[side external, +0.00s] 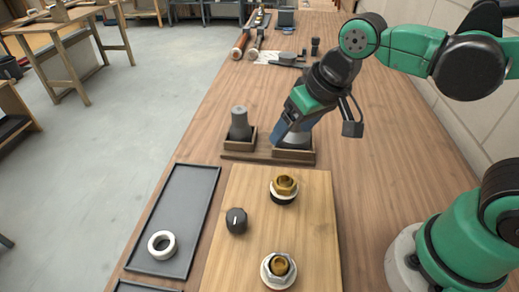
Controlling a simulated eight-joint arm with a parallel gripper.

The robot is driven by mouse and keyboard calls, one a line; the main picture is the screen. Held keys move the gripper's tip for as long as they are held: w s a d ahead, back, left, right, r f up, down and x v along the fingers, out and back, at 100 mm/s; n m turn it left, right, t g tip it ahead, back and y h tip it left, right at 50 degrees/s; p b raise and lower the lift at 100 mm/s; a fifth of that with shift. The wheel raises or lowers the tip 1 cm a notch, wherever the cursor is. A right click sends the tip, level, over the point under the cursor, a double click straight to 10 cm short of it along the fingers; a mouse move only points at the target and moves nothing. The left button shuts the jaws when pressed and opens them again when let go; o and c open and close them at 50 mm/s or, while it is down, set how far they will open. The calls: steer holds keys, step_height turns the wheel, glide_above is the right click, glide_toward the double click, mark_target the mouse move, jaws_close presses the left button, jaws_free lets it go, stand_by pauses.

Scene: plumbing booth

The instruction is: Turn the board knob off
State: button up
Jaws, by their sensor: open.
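The board knob (236,221) is a small black knob with a white mark, on the left part of the light wooden board (306,222). I cannot tell from the mark whether it is on or off. My gripper (283,140) is above and beyond the board, over the right part of a wooden holder, apart from the knob. It is open. Its fingers are partly hidden by the hand and overlap a grey object (296,140) in the holder; I cannot tell whether they touch it.
Two brass fittings (284,186) (280,265) sit on the board. The wooden holder (240,155) stands behind it with a grey piece (239,124) at left. A dark tray (190,200) with a white ring (162,244) lies left. Tools (286,58) lie at the far end.

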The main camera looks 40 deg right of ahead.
mark_target(236, 215)
steer(key=a+f+g, duration=0.1)
steer(key=a, duration=0.3)
steer(key=s+a+f+g, duration=0.1)
steer(key=a+g, duration=0.1)
steer(key=a, duration=0.2)
steer(key=s+a+f+g+h, duration=0.1)
steer(key=a+f, duration=0.1)
steer(key=a, duration=0.3)
steer(key=shift+m+g, duration=0.3)
steer(key=shift+m, duration=0.1)
steer(key=shift+a+f, duration=0.1)
steer(key=shift+f, duration=2.7)
jaws_close()
